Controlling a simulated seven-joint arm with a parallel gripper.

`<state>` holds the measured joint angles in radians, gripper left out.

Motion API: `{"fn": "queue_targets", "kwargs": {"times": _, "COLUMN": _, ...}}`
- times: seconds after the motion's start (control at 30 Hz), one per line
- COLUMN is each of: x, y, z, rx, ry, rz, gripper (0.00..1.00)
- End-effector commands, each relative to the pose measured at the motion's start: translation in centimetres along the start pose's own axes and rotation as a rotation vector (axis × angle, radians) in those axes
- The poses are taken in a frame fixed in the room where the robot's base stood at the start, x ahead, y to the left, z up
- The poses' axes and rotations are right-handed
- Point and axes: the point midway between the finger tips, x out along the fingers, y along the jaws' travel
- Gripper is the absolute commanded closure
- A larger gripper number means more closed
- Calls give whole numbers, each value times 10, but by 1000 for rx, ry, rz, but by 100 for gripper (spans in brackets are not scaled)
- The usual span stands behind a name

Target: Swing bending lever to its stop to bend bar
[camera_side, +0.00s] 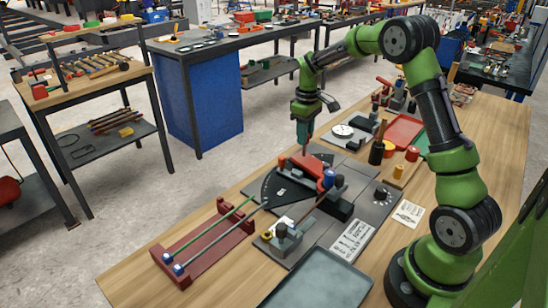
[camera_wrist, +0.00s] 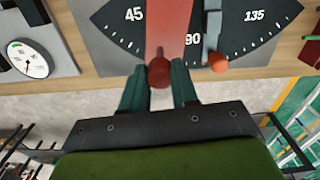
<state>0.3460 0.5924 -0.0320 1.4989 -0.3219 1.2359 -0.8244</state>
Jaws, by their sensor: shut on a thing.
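My gripper (camera_wrist: 160,88) is shut on the red knob (camera_wrist: 159,70) at the end of the bending lever, one finger on each side. The lever (camera_wrist: 168,25) is a flat red arm lying over the black angle dial (camera_wrist: 125,22), between the 45 and 90 marks and nearer 90. A grey stop (camera_wrist: 212,38) with an orange knob stands just right of the lever, a narrow gap apart at the outer end. In the side view my gripper (camera_side: 303,150) points down at the lever (camera_side: 308,165). A thin bar (camera_side: 312,208) seems to run from a clamp (camera_side: 283,235) toward the bender; its bend is unclear.
A grey tray (camera_side: 318,282) lies in front. A dial gauge (camera_side: 343,131), a red tray (camera_side: 404,130) and small coloured parts sit behind and right. Bare wood borders the bench's left edge.

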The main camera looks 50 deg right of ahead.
Motion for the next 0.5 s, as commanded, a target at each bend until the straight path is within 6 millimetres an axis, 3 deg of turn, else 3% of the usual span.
{"fn": "queue_targets", "kwargs": {"times": 0.2, "x": -2, "y": -23, "z": -13, "rx": -161, "ry": 8, "rz": 0, "gripper": 100}}
{"fn": "queue_targets", "kwargs": {"times": 0.5, "x": -2, "y": -40, "z": -18, "rx": -282, "ry": 8, "rz": -2, "gripper": 100}}
